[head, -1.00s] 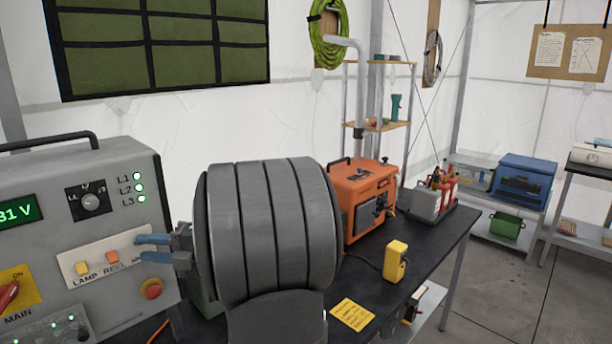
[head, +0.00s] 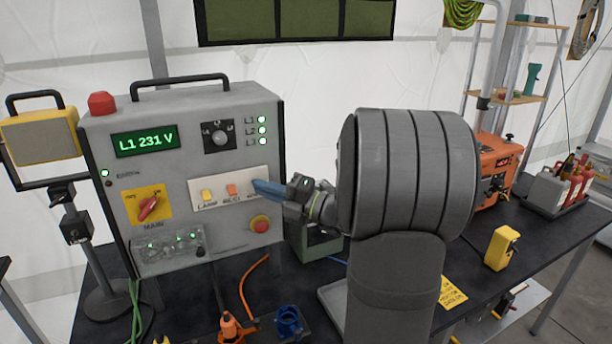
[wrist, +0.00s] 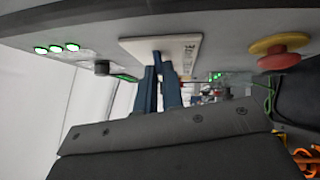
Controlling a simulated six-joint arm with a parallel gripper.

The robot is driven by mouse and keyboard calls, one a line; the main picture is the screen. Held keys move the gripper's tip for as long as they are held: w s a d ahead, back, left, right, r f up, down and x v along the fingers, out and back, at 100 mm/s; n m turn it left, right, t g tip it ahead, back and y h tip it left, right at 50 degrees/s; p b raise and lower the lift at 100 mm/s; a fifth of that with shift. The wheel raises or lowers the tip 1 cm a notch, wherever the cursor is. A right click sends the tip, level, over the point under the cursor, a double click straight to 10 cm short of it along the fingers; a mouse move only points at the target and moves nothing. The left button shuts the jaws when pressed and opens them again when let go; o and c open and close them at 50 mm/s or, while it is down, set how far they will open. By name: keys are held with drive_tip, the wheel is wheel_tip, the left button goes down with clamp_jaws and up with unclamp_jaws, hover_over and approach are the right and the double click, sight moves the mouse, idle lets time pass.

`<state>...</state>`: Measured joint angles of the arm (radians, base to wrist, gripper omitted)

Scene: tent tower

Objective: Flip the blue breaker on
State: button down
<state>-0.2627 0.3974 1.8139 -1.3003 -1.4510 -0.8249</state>
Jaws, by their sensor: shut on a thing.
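A grey power box (head: 120,190) stands on the table, with a white switch plate (head: 222,203) on its front. The plate carries a yellow switch (head: 207,195) labelled LAMP and an orange switch (head: 231,190) beside it. My gripper (head: 265,188) has blue fingers and is at the plate's right end. In the wrist view, the fingers (wrist: 160,72) are close together against the switch plate (wrist: 185,48), shut on the breaker there. The blue breaker itself is hidden between the fingertips, so its position cannot be told.
A red mushroom button (head: 259,224) sits just below my fingers, and a selector knob (head: 220,137) above. The red MAIN switch (head: 148,208) is to the left. An orange plug (head: 235,327) and a blue socket (head: 289,322) lie in front. A yellow device (head: 502,248) stands at right.

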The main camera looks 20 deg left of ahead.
drive_tip(key=s+d+f+n+t+h, duration=0.3)
drive_tip(key=s+d+n+t+h, duration=0.45)
drive_tip(key=s+t, duration=0.35)
drive_tip(key=w+a+r+t, duration=0.1)
drive_tip(key=w+a+r, duration=0.1)
drive_tip(key=w+a, duration=0.5)
drive_tip(key=shift+w+a+r, duration=0.25)
drive_tip(key=shift+w+r, duration=0.15)
drive_tip(key=shift+w, duration=0.55)
drive_tip(key=shift+a+r, duration=0.1)
